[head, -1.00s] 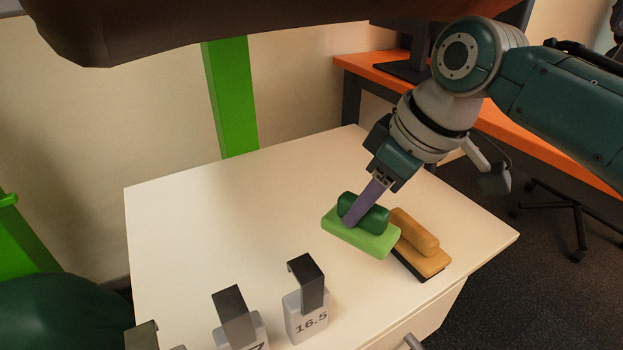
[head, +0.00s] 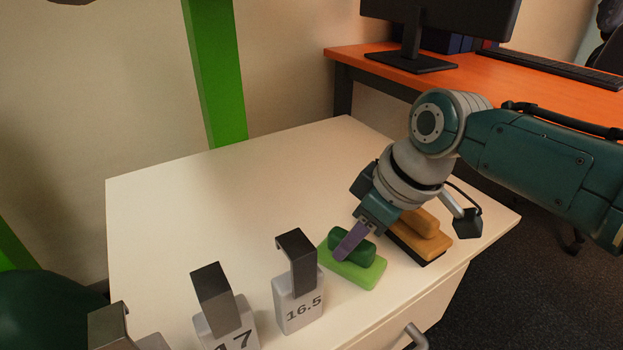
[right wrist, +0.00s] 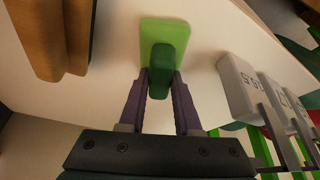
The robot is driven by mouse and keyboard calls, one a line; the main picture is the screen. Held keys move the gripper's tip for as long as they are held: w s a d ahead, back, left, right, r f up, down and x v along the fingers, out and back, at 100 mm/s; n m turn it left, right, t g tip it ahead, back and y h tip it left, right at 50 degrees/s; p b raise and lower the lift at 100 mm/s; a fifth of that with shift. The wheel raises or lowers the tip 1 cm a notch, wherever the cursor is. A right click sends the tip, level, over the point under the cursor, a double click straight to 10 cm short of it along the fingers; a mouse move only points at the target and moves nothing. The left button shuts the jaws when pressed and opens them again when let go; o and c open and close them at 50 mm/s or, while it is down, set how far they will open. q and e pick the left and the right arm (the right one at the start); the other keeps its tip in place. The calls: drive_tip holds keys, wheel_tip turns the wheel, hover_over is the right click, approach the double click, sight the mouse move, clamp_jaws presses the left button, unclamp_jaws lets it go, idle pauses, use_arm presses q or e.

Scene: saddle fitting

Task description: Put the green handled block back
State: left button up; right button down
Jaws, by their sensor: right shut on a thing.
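The green handled block (head: 366,272) has a light green base and a dark green handle. It is at the front right of the white cabinet top, between the 16.5 block and the orange handled block. My right gripper (head: 346,248) has its purple fingers shut on the dark green handle. In the right wrist view the handle (right wrist: 160,72) sits between the two fingers (right wrist: 160,95), with the light green base beyond. The base appears to be at or very near the surface; I cannot tell if it touches. My left gripper is not in view.
An orange handled block (head: 420,236) with a dark underside stands just right of the green block. Grey blocks with dark hooks, marked 16.5 (head: 299,300) and 17 (head: 225,318), line the front edge. The back of the white cabinet top (head: 230,190) is clear. An orange desk (head: 480,85) is behind.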

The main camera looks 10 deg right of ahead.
drive_tip(key=c, duration=0.6)
unclamp_jaws()
drive_tip(key=shift+r, duration=0.1)
drive_tip(key=p+v, duration=0.7)
drive_tip(key=v, duration=0.4)
drive_tip(key=s+a+f+m, duration=0.2)
drive_tip(key=s, duration=1)
drive_tip(key=s+d+r+m+h, duration=0.1)
drive_tip(key=s+d+r+m, duration=0.1)
drive_tip(key=s, duration=0.3)
drive_tip(key=s+d+r+m+h, duration=0.1)
drive_tip(key=s+d+m, duration=0.1)
drive_tip(key=s, duration=0.4)
drive_tip(key=shift+d+r+h, duration=0.35)
drive_tip(key=shift+h, duration=0.05)
drive_tip(key=shift+r, duration=0.1)
